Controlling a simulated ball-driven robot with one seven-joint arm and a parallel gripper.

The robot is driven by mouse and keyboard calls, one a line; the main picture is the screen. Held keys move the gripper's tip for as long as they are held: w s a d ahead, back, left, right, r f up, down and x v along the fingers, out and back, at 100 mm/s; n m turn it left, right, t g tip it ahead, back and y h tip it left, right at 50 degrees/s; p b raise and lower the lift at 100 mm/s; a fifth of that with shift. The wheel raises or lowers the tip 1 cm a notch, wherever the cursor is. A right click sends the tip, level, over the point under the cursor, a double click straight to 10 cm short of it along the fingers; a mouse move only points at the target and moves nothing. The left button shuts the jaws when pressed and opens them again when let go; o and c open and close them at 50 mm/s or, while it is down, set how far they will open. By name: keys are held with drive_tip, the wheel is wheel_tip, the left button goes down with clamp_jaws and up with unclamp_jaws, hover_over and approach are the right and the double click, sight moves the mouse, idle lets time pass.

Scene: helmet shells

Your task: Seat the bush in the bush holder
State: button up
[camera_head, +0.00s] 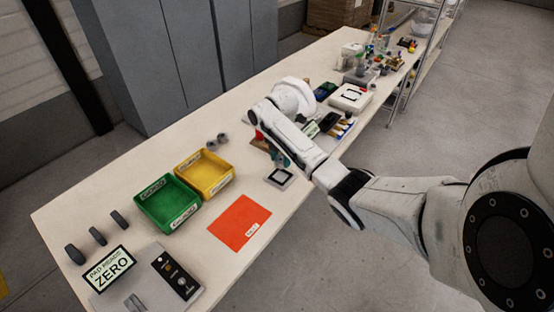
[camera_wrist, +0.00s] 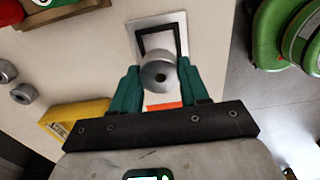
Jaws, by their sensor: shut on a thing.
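The bush (camera_wrist: 160,72), a grey metal ring with a dark centre hole, sits between the teal fingers of my gripper (camera_wrist: 165,84). My gripper is shut on it. In the wrist view the bush overlaps a pale plate with a black square frame (camera_wrist: 143,42), which looks like the bush holder. I cannot tell whether bush and plate touch. In the head view this plate (camera_head: 279,177) lies on the table just below my gripper (camera_head: 282,162), and the bush is too small to make out there.
Two loose grey rings (camera_head: 216,141) lie behind the yellow bin (camera_head: 205,174). A green bin (camera_head: 168,203) stands beside it, and an orange mat (camera_head: 240,222) lies in front. A small red and brown object (camera_head: 260,141) stands close behind my gripper. The table's front edge is near the plate.

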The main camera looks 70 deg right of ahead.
sight(281, 177)
drive_tip(key=shift+f+b, duration=1.7)
drive_tip(key=shift+f, duration=0.05)
drive_tip(key=shift+f+b, duration=0.45)
drive_tip(key=shift+f, duration=0.45)
drive_tip(key=shift+f, duration=0.45)
idle(1.5)
drive_tip(key=o, duration=1)
drive_tip(key=shift+a, duration=0.1)
drive_tip(key=shift+c, duration=0.2)
